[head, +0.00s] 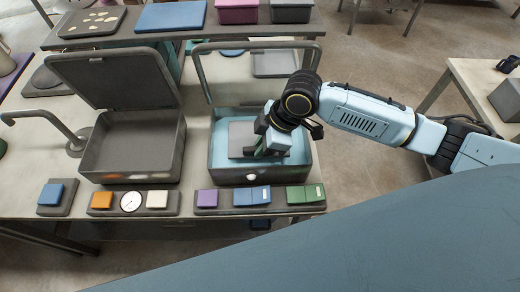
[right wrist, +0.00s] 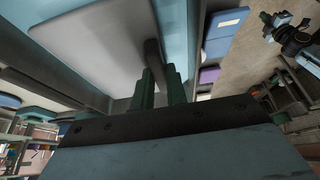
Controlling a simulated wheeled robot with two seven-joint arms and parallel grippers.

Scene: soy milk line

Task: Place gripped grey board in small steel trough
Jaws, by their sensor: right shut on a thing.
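A grey board (head: 240,136) is over the pale blue inside of the steel trough (head: 216,166) at centre in the head view. My right gripper (head: 262,150) is shut on the board's upright grip. In the right wrist view the green fingers of my right gripper (right wrist: 160,85) close around that grip, and the flat grey board (right wrist: 95,35) spreads beyond it. I cannot tell whether the board touches the trough's bottom. My left gripper is outside the head view; what seems to be it (right wrist: 285,32) shows small at the upper right in the wrist view.
A dark grey box (head: 130,150) with a raised lid (head: 115,77) stands left of the trough. A raised frame (head: 205,75) stands behind the trough. Coloured switches (head: 252,196) and a round dial (head: 131,201) line the front edge. A shelf with coloured boxes (head: 238,12) runs behind.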

